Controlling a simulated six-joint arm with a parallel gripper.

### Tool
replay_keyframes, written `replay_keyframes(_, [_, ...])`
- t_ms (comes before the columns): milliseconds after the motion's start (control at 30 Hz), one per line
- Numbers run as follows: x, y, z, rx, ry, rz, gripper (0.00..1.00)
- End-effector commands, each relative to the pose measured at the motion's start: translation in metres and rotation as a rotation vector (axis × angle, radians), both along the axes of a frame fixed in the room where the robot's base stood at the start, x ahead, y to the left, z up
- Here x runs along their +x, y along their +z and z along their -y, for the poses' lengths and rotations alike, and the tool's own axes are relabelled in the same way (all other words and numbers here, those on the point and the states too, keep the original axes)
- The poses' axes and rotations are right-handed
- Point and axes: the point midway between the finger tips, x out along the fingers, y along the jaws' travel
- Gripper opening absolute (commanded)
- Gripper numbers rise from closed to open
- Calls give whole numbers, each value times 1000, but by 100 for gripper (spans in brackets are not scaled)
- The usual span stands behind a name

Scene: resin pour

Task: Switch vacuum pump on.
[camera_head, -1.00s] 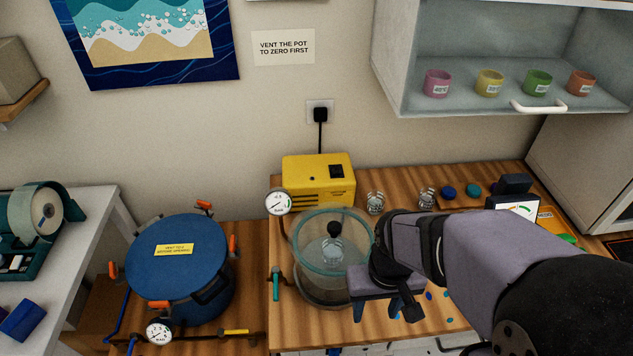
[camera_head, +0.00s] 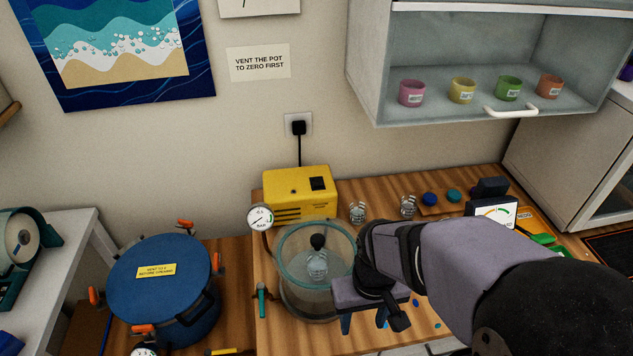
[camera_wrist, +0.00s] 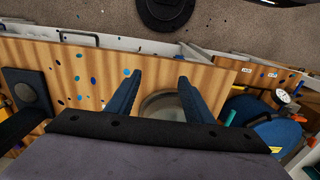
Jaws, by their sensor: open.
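The vacuum pump (camera_head: 290,192) is a yellow box at the back of the wooden bench, against the wall, with a black switch (camera_head: 318,184) on its top right. I cannot tell the switch's position. A round gauge (camera_head: 260,218) stands at the pump's left front. A clear vacuum chamber (camera_head: 300,290) stands in front of the pump with a small cup and a black knob inside its rim. My gripper (camera_head: 365,318) is at the chamber's right front side, pointing down and well away from the pump. In the wrist view its blue fingers (camera_wrist: 155,98) are apart with nothing between them.
A blue pressure pot (camera_head: 165,275) with orange clamps stands left of the chamber. Two small glasses (camera_head: 358,212) sit right of the pump. A scale (camera_head: 492,212) and coloured lids are farther right. A glass-fronted cabinet (camera_head: 440,112) hangs above. A black plug (camera_head: 299,128) is in the wall socket.

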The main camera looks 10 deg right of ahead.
Motion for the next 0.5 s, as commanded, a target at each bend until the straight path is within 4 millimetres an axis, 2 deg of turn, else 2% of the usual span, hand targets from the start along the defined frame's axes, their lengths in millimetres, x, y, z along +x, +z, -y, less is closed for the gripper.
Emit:
replay_keyframes(233, [0, 0, 0, 0, 0, 0, 47])
replay_keyframes(433, [7, 1, 4, -7, 21, 9, 0])
replay_keyframes(500, [16, 3, 9, -18, 52, 19, 0])
